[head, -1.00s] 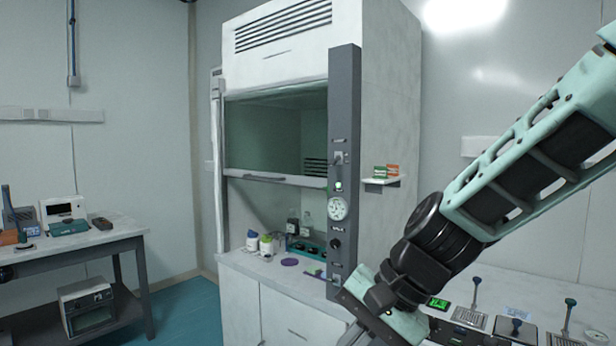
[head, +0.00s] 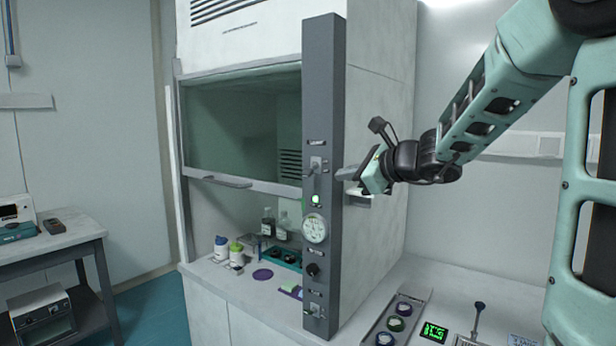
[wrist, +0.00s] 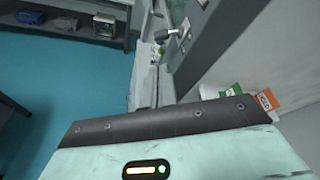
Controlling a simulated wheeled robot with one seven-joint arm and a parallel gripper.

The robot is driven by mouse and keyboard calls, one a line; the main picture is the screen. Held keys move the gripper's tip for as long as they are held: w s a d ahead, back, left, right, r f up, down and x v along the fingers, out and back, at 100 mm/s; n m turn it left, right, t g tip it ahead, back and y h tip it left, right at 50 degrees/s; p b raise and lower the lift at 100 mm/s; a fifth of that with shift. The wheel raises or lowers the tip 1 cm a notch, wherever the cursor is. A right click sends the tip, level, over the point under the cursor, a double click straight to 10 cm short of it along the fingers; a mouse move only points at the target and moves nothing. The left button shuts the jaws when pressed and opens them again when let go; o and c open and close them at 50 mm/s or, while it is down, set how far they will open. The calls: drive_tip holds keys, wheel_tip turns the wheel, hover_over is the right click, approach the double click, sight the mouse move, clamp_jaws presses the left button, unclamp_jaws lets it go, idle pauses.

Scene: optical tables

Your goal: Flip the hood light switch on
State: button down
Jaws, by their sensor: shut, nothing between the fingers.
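The fume hood's grey control post (head: 322,100) stands at its right front edge. An upper toggle switch (head: 315,166) sits on a light plate on the post, its lever sticking out to the left. A lower switch (head: 314,311) is near the post's foot. The labels are too small to read, so I cannot tell which one is the light switch. My gripper (head: 345,174) is shut and empty, just right of the post at about the upper switch's height. I cannot tell whether it touches the post.
Between the switches are a lit green indicator (head: 316,200), a round gauge (head: 314,228) and a black knob (head: 312,270). The sash (head: 240,185) is partly raised.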

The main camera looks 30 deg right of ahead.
sight(313, 169)
drive_tip(key=shift+a, duration=0.1)
drive_tip(key=x, duration=1)
drive_tip(key=shift+b, duration=0.4)
drive_tip(key=shift+s+a+r+m+p, duration=0.1)
drive_tip(key=shift+r+m+p, duration=0.25)
drive_tip(key=shift+p, duration=0.3)
drive_tip(key=m+y+p, duration=0.1)
drive_tip(key=p, duration=0.1)
drive_tip(key=r+m+g+y+p, duration=0.1)
drive_tip(key=m+p, duration=0.1)
drive_tip(key=shift+s+a+r, duration=0.1)
drive_tip(key=shift+a+r, duration=0.1)
drive_tip(key=shift+a, duration=0.15)
drive_tip(key=shift+a+r+m+y+p, duration=0.15)
drive_tip(key=shift+m+y+p, duration=0.1)
drive_tip(key=shift+m+p, duration=0.35)
drive_tip(key=shift+d+r+m+y+p, duration=0.1)
drive_tip(key=shift+r+m+y+p, duration=0.15)
drive_tip(key=shift+m+p, duration=0.3)
drive_tip(key=shift+a+m, duration=0.1)
drive_tip(key=shift+m, duration=0.2)
drive_tip(key=shift+g, duration=0.3)
drive_tip(key=shift+r+p, duration=0.65)
drive_tip(key=shift+r, duration=0.2)
